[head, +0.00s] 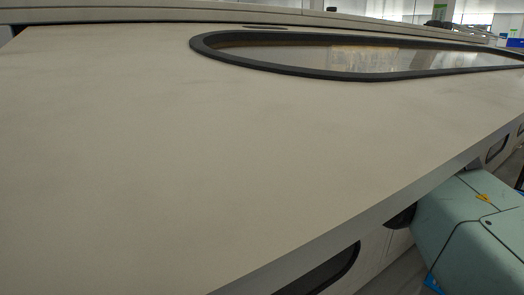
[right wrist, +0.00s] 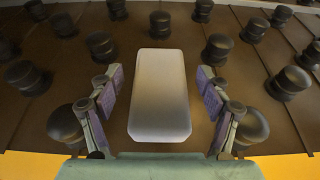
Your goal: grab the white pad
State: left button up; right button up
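The white pad (right wrist: 158,95) is a pale rectangular block with rounded corners, seen in the right wrist view, its long side running away from the gripper palm. My right gripper (right wrist: 159,74) is open, with one purple-padded finger on each side of the pad. A gap shows between the pad and each finger, so neither appears to touch it. I cannot tell how far the pad lies beyond the fingertips. The pad does not show in the head view. My left gripper is in neither view.
In the right wrist view, several dark round knobs (right wrist: 218,48) stand on a brown panelled surface around the pad, some close to the fingers. A yellow strip (right wrist: 25,166) lies below. The head view shows a wide bare beige top (head: 150,150) and a dark-rimmed window (head: 350,76).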

jog(key=shift+w+a+f, duration=0.1)
jog(key=shift+w+f, duration=0.05)
jog(key=shift+f, duration=0.1)
jog(key=shift+c, duration=1.4)
jog(key=shift+r, duration=0.2)
jog(key=c, duration=0.5)
jog(key=shift+f, duration=0.1)
jog(key=c, duration=0.3)
jog(key=shift+s, duration=0.25)
